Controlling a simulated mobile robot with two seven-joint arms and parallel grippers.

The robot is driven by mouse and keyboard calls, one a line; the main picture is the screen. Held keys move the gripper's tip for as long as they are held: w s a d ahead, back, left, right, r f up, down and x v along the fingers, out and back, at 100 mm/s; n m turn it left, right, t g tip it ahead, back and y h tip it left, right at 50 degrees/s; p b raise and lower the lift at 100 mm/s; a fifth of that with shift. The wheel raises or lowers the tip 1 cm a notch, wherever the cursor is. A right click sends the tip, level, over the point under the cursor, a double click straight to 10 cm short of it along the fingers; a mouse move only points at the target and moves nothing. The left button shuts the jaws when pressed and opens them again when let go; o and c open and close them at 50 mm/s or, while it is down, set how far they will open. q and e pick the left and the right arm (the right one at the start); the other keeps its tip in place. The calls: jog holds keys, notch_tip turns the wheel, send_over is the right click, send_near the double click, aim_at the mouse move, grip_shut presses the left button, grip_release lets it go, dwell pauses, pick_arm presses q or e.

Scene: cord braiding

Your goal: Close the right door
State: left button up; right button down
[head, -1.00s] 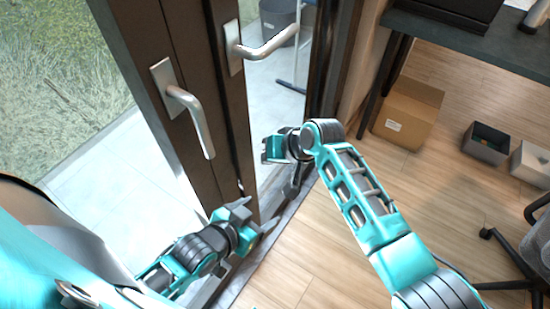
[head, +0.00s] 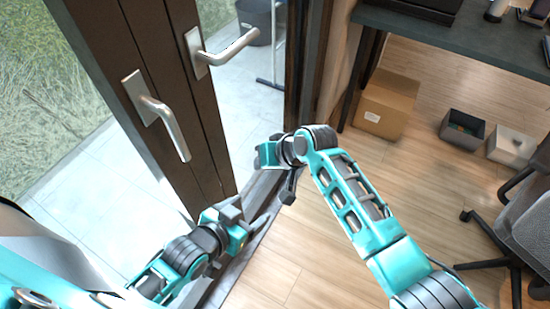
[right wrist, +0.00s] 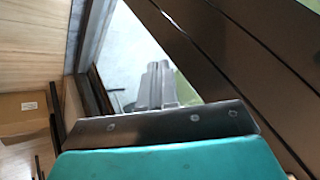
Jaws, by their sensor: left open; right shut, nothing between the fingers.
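The two brown-framed glass doors stand side by side, each with a silver lever handle. The right door (head: 190,85) carries the upper handle (head: 227,50). The left door (head: 128,52) carries the lower handle (head: 158,112). My left gripper (head: 250,217) is open and empty, low in front of the doors' lower edges. My right gripper (head: 289,192) is shut and empty, to the right of the right door's handle side, near the sill. In the right wrist view its fingers (right wrist: 158,85) are together, with brown door bars beyond them. I cannot tell whether either gripper touches a door.
The dark door post (head: 308,70) stands right of the doors. A dark desk (head: 470,38), a cardboard box (head: 385,105), a grey bin (head: 462,130), a white box (head: 510,147) and a chair (head: 525,225) are to the right. Wood floor (head: 320,255) lies clear in front.

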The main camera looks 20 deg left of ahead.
jog(key=s+d+r+p, duration=0.1)
jog(key=s+d+r, duration=0.2)
jog(key=r, duration=0.3)
jog(key=shift+s+r, duration=0.35)
jog(key=shift+d, duration=0.15)
